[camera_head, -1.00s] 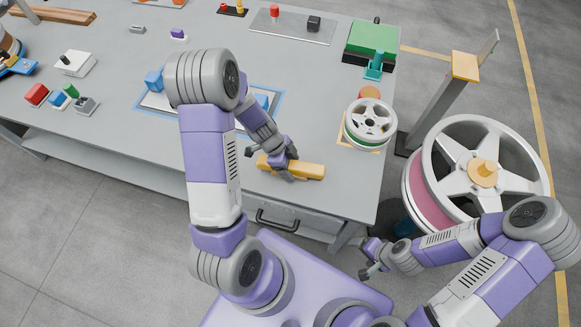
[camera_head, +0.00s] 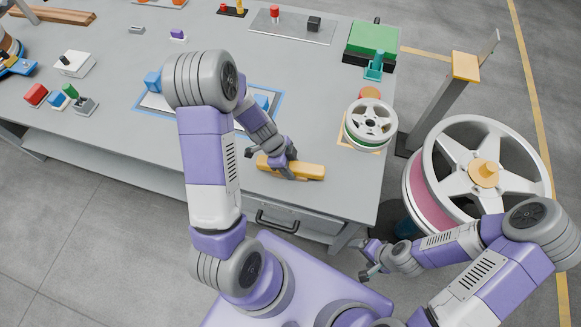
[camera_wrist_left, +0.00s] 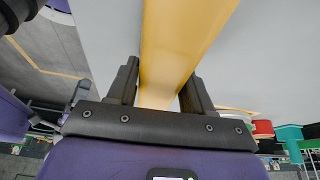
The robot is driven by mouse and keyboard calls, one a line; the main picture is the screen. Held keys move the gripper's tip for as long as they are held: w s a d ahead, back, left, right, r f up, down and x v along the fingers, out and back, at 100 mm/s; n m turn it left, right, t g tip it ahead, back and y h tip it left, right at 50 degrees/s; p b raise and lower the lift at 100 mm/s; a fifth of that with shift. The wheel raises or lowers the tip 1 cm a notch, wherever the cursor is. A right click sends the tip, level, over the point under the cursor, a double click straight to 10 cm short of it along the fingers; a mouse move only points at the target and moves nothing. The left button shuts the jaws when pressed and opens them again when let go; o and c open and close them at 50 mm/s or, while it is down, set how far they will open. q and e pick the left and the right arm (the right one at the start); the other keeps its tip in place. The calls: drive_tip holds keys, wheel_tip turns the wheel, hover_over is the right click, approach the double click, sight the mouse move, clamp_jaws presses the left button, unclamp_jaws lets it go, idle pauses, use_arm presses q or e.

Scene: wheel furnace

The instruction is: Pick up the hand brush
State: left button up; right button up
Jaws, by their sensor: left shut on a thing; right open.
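The hand brush (camera_head: 309,172) is a yellow, elongated piece near the front edge of the grey table, left of the white wheel. My left gripper (camera_head: 284,170) is shut on it around its middle. In the left wrist view the yellow brush (camera_wrist_left: 180,50) runs between the two dark fingers of the left gripper (camera_wrist_left: 162,90). I cannot tell whether the brush touches the table. Its bristles are not visible. My right gripper (camera_head: 368,260) is open and empty, low in front of the table, beside the large wheel.
A small white wheel (camera_head: 371,120) stands right of the brush on the table (camera_head: 330,60). A large wheel with a pink side (camera_head: 430,197) stands off the table at right. A blue-edged mat (camera_head: 150,108) lies behind my left arm. A drawer handle (camera_head: 277,221) is below the table edge.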

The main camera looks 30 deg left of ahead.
use_arm(q)
drive_tip(key=shift+c, duration=0.5)
drive_tip(key=shift+r+p, duration=0.25)
drive_tip(key=shift+p, duration=0.25)
wheel_tip(320, 180, up, 10)
drive_tip(key=p, duration=0.3)
